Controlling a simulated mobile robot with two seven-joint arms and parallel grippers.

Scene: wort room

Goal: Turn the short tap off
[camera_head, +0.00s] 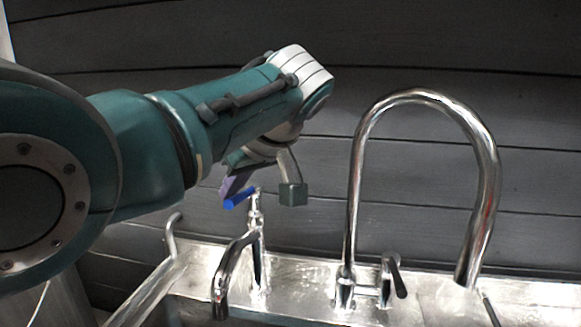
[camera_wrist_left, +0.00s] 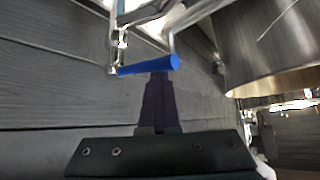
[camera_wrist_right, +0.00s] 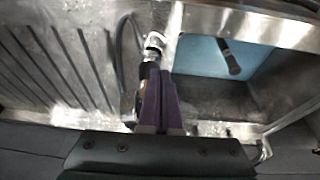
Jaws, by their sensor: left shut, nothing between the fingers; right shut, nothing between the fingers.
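The short tap (camera_head: 257,240) is chrome, with a curved spout and a blue lever handle (camera_head: 238,198) on top, which points left in the head view. The blue handle also shows in the left wrist view (camera_wrist_left: 148,66), just beyond my left fingertips. My left gripper (camera_head: 230,187) is shut and empty, right at the handle; I cannot tell whether it touches. Its dark purple fingers show in the left wrist view (camera_wrist_left: 158,80). My right gripper (camera_wrist_right: 158,75) is shut and empty above the sink area, outside the head view. No water stream is clearly visible.
A tall gooseneck tap (camera_head: 354,190) with a dark-tipped lever (camera_head: 397,276) stands to the right. A dark plank wall (camera_head: 440,40) is close behind. The right wrist view shows a ribbed drainboard (camera_wrist_right: 55,65) and a light-blue basin area (camera_wrist_right: 200,58) with a dark object (camera_wrist_right: 229,58).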

